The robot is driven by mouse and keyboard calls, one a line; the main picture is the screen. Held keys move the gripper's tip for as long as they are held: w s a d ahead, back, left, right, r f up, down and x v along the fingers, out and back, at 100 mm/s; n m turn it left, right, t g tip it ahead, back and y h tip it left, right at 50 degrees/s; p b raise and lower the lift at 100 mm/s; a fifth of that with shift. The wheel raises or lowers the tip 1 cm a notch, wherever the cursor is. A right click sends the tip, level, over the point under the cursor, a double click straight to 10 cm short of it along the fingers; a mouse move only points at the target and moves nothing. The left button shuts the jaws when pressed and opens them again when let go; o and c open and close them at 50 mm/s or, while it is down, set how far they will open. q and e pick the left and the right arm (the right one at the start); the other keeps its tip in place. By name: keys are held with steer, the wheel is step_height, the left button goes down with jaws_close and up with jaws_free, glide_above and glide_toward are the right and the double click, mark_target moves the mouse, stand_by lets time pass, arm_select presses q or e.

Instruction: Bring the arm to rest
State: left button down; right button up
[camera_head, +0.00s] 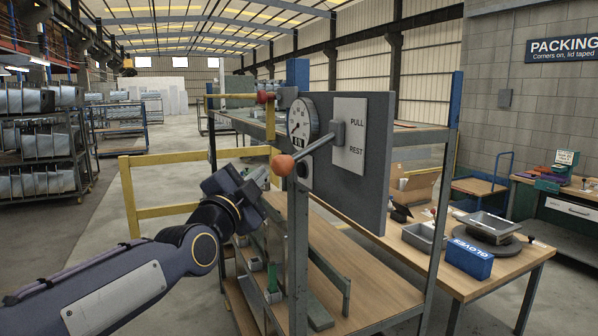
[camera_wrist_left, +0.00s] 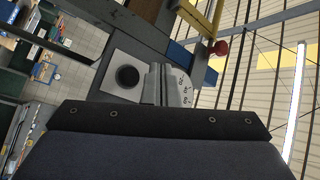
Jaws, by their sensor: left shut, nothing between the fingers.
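A lever with an orange ball knob (camera_head: 283,165) sticks out from a pivot on an upright grey panel (camera_head: 371,190). A round gauge (camera_head: 303,121) is left of the pivot. My left gripper (camera_head: 264,176) is shut and empty, just left of the orange knob; I cannot tell whether they touch. In the left wrist view the fingers (camera_wrist_left: 157,84) are together in front of the panel, and the orange knob does not show. My right gripper is out of view.
A red knob (camera_head: 265,97) on a yellow bar sits left of the gauge. A rack post stands under the panel, with wooden shelves (camera_head: 352,262) behind it. A yellow rail (camera_head: 163,160) runs at left. A workbench with trays and a blue GLOVES box (camera_head: 469,259) is at right.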

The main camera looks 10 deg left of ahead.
arm_select(q)
steer(key=s+a+f+n+g, duration=0.3)
steer(key=s+a+f+n, duration=0.15)
steer(key=f, duration=0.45)
steer(key=s+d+f+n+g, duration=0.2)
steer(key=s+f+n+g, duration=0.9)
steer(key=s+f, duration=1.5)
steer(key=s, duration=0.3)
steer(key=shift+g, duration=0.3)
